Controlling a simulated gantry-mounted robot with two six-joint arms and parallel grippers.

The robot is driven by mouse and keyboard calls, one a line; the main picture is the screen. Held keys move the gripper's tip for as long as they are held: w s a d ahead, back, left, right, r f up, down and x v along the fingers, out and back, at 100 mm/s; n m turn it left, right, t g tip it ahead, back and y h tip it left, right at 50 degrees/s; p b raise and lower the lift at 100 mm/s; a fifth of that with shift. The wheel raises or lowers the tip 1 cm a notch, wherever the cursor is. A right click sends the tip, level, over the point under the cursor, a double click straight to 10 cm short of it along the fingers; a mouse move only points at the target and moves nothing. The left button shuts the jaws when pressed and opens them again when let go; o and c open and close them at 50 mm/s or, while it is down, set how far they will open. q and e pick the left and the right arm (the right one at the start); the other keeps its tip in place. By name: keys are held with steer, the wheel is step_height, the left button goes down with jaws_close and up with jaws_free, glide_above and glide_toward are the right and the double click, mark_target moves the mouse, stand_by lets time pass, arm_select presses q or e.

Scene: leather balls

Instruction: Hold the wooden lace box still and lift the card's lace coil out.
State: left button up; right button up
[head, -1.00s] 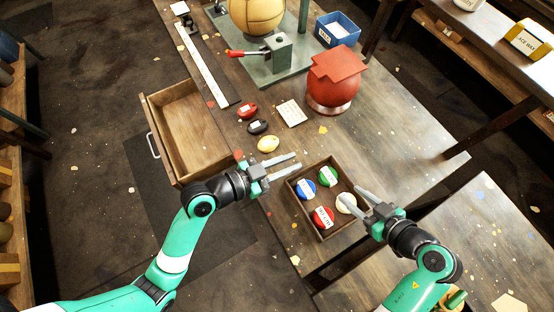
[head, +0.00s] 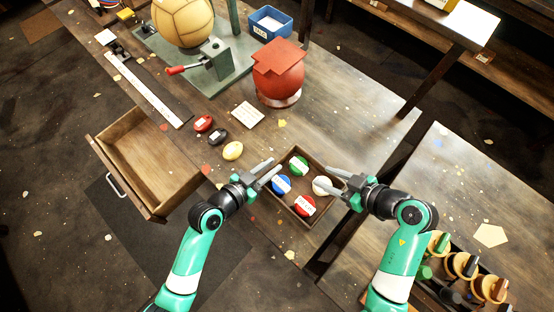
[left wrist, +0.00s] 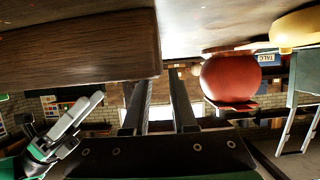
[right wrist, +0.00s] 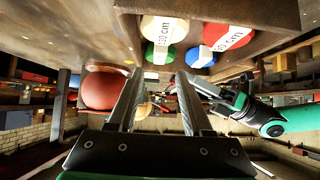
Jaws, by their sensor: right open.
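The wooden lace box (head: 331,212) is an open tray at the table's front edge. It holds a blue coil (head: 281,185), a green coil (head: 299,166), a white coil (head: 322,187) and a red coil (head: 306,206), all with white labels. The white label reads "130 cm" in the right wrist view (right wrist: 165,29). My left gripper (head: 275,168) is open at the box's left wall; I cannot tell whether the wall is between its fingers. My right gripper (head: 328,179) is open and empty, its fingers reaching over the right wall by the white coil. The card (head: 247,115) has unreadable writing.
Red, black and yellow small items (head: 218,136) lie left of the card. An open drawer (head: 150,160) juts out at left. A tool rack (head: 460,280) is front right.

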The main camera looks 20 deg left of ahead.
mark_target(277, 162)
arm_select(q)
steer(key=shift+x, duration=1.75)
jaws_close()
arm_select(e)
steer(key=o, duration=0.5)
